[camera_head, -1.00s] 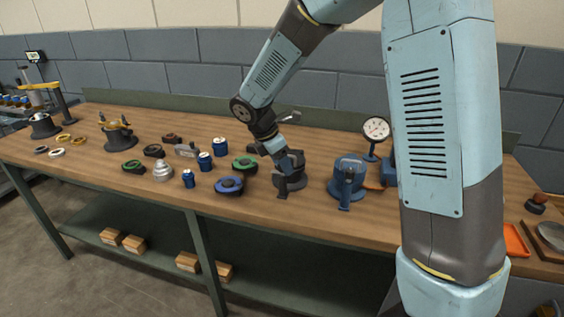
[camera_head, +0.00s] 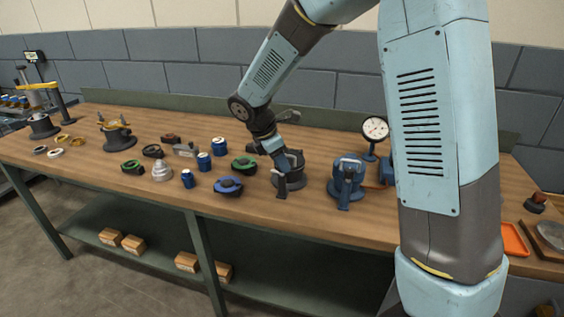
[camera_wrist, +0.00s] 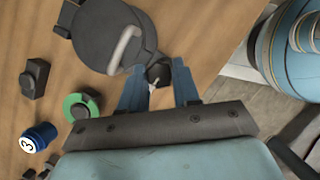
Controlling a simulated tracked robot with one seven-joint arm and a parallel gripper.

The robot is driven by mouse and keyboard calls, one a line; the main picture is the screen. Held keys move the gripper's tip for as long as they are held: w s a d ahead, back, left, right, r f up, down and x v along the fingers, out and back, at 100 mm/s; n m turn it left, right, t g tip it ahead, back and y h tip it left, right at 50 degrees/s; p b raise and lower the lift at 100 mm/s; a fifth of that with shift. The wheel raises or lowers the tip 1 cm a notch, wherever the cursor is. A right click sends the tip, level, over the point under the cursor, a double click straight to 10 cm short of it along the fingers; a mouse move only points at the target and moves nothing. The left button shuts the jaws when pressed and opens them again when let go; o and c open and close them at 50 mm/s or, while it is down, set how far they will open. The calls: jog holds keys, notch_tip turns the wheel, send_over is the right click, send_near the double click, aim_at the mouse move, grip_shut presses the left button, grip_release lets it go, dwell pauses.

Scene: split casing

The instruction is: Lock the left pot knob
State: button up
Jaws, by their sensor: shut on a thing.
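A dark grey pot (camera_head: 293,178), the left of two round pots, stands near the table's front edge. The wrist view shows the pot's top from above (camera_wrist: 98,40) with a pale curved bar (camera_wrist: 125,46) across its side. My gripper (camera_head: 279,163) is at the upper left side of this pot. In the wrist view my gripper's two blue fingers (camera_wrist: 158,75) close around a small black knob (camera_wrist: 160,71) at the pot's rim. The knob is partly hidden by the fingers, and its lock position cannot be told.
A blue pot (camera_head: 347,180) stands to the right, with a dial gauge (camera_head: 375,129) behind it. The table's front edge is close to both pots.

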jog(key=m, duration=0.2)
jog(key=m+g, duration=0.1)
jog(key=m, duration=0.1)
jog(key=shift+w+a+g, duration=0.1)
jog(key=shift+g, duration=0.2)
jog(key=m+g, duration=0.1)
jog(key=m, duration=0.3)
jog(key=shift+w+m+g, duration=0.1)
jog(key=shift+m+g, duration=0.2)
jog(key=shift+g, duration=0.1)
jog(key=m+g+y, duration=0.1)
jog(key=m, duration=0.3)
jog(key=shift+w, duration=0.1)
jog(key=shift+m+g+y, duration=0.6)
jog(key=shift+m, duration=1.5)
jog(key=shift+d, duration=0.2)
jog(key=o, duration=1.1)
jog(key=shift+c, duration=0.2)
jog(key=v, duration=1.3)
jog(key=shift+w+r, duration=0.3)
jog(key=shift+r, duration=0.05)
